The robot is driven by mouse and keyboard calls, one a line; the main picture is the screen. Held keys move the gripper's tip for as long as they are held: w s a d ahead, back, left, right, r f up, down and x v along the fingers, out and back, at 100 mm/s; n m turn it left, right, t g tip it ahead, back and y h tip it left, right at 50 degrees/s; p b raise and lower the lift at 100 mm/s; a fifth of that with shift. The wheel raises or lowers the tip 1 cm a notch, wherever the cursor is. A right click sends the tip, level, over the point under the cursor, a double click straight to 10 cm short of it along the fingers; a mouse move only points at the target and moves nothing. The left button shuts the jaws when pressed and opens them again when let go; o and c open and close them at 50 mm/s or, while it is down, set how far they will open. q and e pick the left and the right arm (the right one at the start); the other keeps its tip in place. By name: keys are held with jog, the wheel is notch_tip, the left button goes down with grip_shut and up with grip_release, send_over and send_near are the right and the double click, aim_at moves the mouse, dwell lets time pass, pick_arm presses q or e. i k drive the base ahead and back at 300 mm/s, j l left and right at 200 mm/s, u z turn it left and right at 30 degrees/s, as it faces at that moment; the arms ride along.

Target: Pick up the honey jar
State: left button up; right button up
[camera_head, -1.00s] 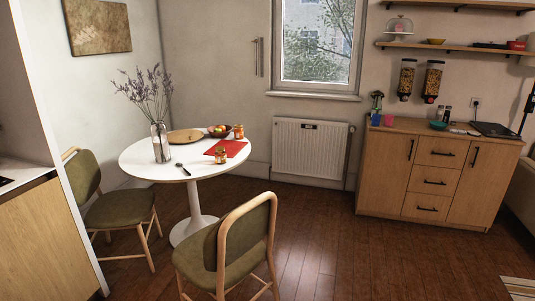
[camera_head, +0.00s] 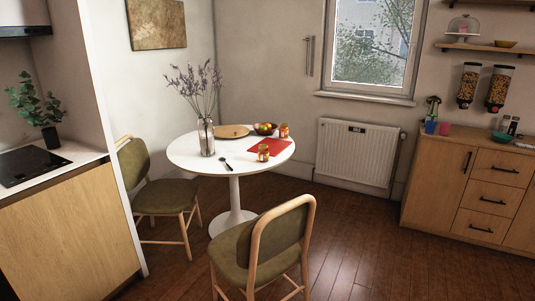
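Two small jars stand on the round white table (camera_head: 190,158). One amber jar (camera_head: 263,153) is near the front edge of the red napkin. The other jar (camera_head: 284,130) is farther back, by the napkin's far right corner. Both are small in the view, and I cannot read which one is honey. Neither of my grippers shows in the view.
The table also holds a glass vase of lavender (camera_head: 206,138), a wooden board (camera_head: 232,132), a fruit bowl (camera_head: 265,129), a red napkin (camera_head: 271,147) and a dark spoon (camera_head: 226,164). Green chairs stand in front (camera_head: 262,250) and left (camera_head: 160,190). Floor is clear at right (camera_head: 370,240).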

aim_at(263, 152)
jog(key=i+j, duration=0.8)
jog(key=j, duration=0.2)
jog(key=i+j, duration=0.4)
jog(key=j+z, duration=0.05)
jog(key=j, duration=0.05)
